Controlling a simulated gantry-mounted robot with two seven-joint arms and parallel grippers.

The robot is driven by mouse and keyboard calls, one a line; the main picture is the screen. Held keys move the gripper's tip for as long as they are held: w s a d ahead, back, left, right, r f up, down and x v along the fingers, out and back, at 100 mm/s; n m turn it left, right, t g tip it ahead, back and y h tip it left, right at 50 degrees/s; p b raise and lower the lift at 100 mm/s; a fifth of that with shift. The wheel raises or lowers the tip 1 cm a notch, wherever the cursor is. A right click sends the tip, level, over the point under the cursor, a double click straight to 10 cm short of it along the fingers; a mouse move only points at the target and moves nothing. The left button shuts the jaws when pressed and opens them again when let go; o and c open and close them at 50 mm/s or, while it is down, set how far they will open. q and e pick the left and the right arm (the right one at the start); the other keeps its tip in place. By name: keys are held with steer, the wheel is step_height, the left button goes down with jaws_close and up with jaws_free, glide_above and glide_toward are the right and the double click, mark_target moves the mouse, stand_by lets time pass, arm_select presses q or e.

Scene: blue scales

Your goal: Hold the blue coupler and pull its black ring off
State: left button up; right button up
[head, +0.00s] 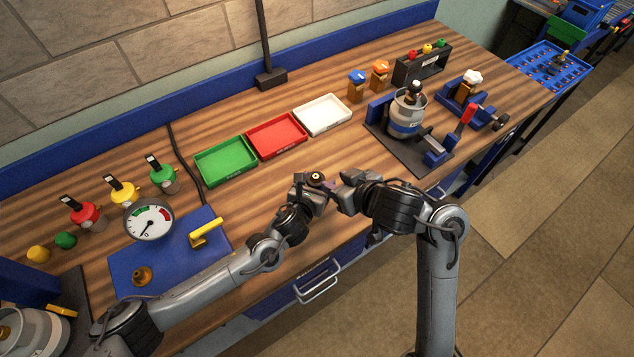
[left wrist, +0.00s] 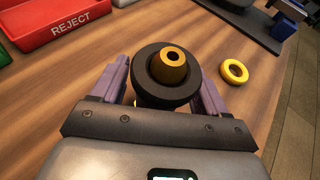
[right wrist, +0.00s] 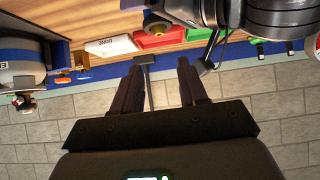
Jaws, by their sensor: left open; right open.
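A piece with a black ring (left wrist: 150,92) around a brass cone-shaped tip (left wrist: 173,66) stands between the fingers of my left gripper (left wrist: 160,85). It also shows small at the left gripper in the head view (head: 316,177). No blue shows on this piece, and its lower part is hidden. The left fingers are open on either side of it; whether they touch it I cannot tell. My right gripper (right wrist: 155,82) is open and empty, close to the right of the left gripper in the head view. A blue-topped brass coupler (head: 357,80) stands at the back of the bench.
A yellow ring (left wrist: 235,72) lies on the bench close by. Green (head: 226,160), red (head: 277,135) and white (head: 322,114) trays lie behind the grippers. A blue board (head: 150,262) with a yellow handle is left; a cylinder in a stand (head: 406,115) is right.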

mark_target(316, 174)
arm_select(q)
steer(key=shift+c, duration=0.3)
steer(key=c, duration=1.2)
steer(key=shift+o, duration=0.2)
arm_select(e)
steer(key=o, duration=0.5)
steer(key=shift+w, duration=0.25)
steer(key=shift+o, duration=0.2)
steer(key=w+r+m+g+h, duration=0.1)
steer(key=w+m+g+h, duration=0.2)
steer(key=w+m, duration=0.3)
steer(key=w, duration=0.3)
steer(key=shift+a+r, duration=0.2)
steer(key=shift+r, duration=0.15)
steer(key=a+f+m+g, duration=0.1)
steer(key=f, duration=0.2)
steer(key=a+f+m+g+h, duration=0.1)
steer(key=a+f+g, duration=0.1)
steer(key=f, duration=0.1)
steer(key=s+a+f+m+g, duration=0.1)
steer(key=f+m+g, duration=0.1)
steer(key=f, duration=0.1)
steer(key=shift+a+f, duration=0.35)
steer(key=shift+f, duration=0.05)
